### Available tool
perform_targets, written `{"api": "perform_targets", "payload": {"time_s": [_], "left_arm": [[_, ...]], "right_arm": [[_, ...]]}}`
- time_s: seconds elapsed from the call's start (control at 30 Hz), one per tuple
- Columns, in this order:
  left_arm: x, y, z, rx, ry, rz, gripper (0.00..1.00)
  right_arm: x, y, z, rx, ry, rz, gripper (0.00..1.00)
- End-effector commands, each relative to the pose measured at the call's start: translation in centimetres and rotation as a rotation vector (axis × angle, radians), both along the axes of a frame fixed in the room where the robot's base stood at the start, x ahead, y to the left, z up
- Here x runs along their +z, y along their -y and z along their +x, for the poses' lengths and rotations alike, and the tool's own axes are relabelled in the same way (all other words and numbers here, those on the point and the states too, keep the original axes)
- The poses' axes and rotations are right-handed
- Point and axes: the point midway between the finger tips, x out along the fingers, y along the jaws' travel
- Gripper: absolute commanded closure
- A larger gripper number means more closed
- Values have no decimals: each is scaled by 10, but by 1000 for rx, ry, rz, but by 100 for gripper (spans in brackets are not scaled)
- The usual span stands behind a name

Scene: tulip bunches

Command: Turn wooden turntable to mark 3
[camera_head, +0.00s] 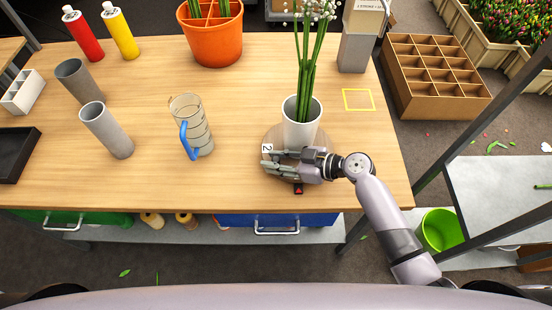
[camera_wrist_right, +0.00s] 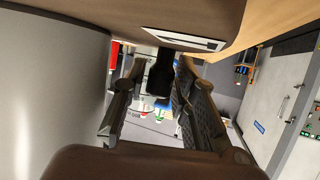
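The round wooden turntable (camera_head: 272,137) lies near the table's front edge and bears a white vase (camera_head: 301,132) with green stems and white blossoms. A white label (camera_head: 266,148) reading 2 is at its front left rim. In the wrist view the turntable's edge (camera_wrist_right: 190,14) is at the top with a white label (camera_wrist_right: 180,39), and a dark peg (camera_wrist_right: 160,76) hangs below it. My right gripper (camera_head: 279,163) is at the turntable's front; it hides part of the rim. Its fingers (camera_wrist_right: 157,108) are apart, around the peg. My left gripper is out of view.
A small red-and-black marker (camera_head: 299,189) sits at the table's front edge. A yellow square outline (camera_head: 358,99) is on bare tabletop at right. An orange pot (camera_head: 213,40) stands behind.

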Motion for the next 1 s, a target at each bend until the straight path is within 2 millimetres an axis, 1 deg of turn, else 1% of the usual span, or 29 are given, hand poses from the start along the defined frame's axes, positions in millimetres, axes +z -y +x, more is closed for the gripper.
{"api": "perform_targets", "payload": {"time_s": [0.03,0.3,0.4,1.0], "left_arm": [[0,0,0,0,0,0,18],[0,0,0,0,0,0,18],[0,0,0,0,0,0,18],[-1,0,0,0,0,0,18]], "right_arm": [[0,0,0,0,0,0,77],[0,1,0,0,0,0,95],[0,1,0,0,0,0,100],[0,1,0,0,0,-1,100]]}}
